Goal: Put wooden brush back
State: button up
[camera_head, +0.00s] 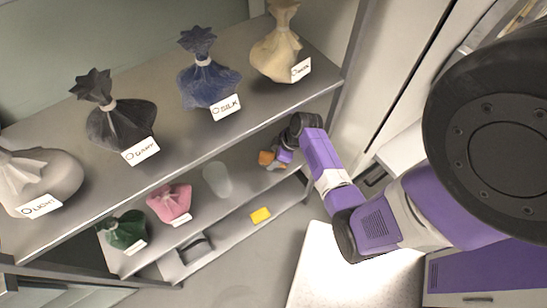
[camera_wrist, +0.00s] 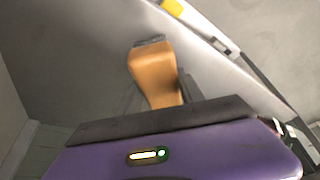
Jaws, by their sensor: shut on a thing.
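The wooden brush (camera_wrist: 153,72) has an orange-brown wooden body and a dark grey strip at its far end. In the wrist view it stands out from between the fingers of my gripper (camera_wrist: 158,92), which is shut on it. In the head view the brush (camera_head: 266,158) shows as a small orange-brown piece at the right end of the middle shelf. My gripper (camera_head: 276,160) is partly hidden there by my own wrist. I cannot tell whether the brush touches the shelf.
The top shelf (camera_head: 160,100) carries several tied, labelled cloth bags. The middle shelf (camera_head: 240,190) holds a pink bag (camera_head: 170,202), a green bag (camera_head: 124,230) and a translucent cup (camera_head: 217,180). A yellow block (camera_head: 261,215) lies on the lower shelf. A white surface (camera_head: 340,270) is below my arm.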

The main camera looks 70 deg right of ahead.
jog(key=o, duration=1.3)
jog(key=shift+f, duration=0.1)
